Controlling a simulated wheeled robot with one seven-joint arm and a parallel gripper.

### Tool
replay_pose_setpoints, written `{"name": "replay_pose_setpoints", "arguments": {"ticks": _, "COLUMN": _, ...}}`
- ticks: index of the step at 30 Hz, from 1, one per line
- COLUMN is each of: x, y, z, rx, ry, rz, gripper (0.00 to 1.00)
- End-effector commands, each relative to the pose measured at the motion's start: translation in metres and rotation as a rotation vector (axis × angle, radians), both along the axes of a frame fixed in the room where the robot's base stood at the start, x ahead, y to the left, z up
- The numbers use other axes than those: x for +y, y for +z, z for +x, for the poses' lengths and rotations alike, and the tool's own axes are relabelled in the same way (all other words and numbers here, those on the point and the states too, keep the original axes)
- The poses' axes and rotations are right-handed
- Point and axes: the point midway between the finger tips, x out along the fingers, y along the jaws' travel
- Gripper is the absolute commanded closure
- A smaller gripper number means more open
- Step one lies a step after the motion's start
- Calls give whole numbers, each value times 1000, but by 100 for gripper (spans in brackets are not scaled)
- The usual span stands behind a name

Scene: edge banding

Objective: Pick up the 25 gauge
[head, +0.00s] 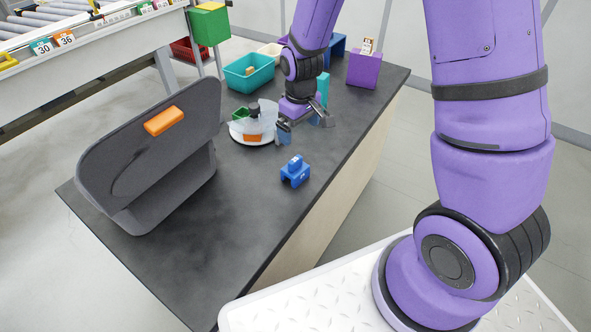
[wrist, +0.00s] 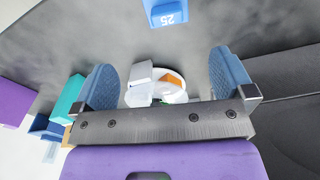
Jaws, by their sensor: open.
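The blue 25 gauge (head: 295,171) stands on the dark bench, near its right edge and in front of my gripper.
A large grey panel (head: 125,165) with an orange piece stands at left. A teal bin (head: 249,77) and purple box (head: 364,70) are behind. The bench's front is clear.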

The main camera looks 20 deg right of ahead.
Motion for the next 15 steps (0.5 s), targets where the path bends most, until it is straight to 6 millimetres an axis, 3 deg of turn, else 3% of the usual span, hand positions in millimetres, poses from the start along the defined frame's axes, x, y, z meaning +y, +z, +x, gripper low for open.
{"name": "replay_pose_setpoints", "arguments": {"ticks": 3, "x": 3, "y": -24, "z": 1, "rx": 23, "ry": 19, "rz": -4, "gripper": 0}}
{"name": "replay_pose_setpoints", "arguments": {"ticks": 15, "x": 5, "y": -70, "z": 2, "rx": 37, "ry": 34, "rz": -8, "gripper": 0}}
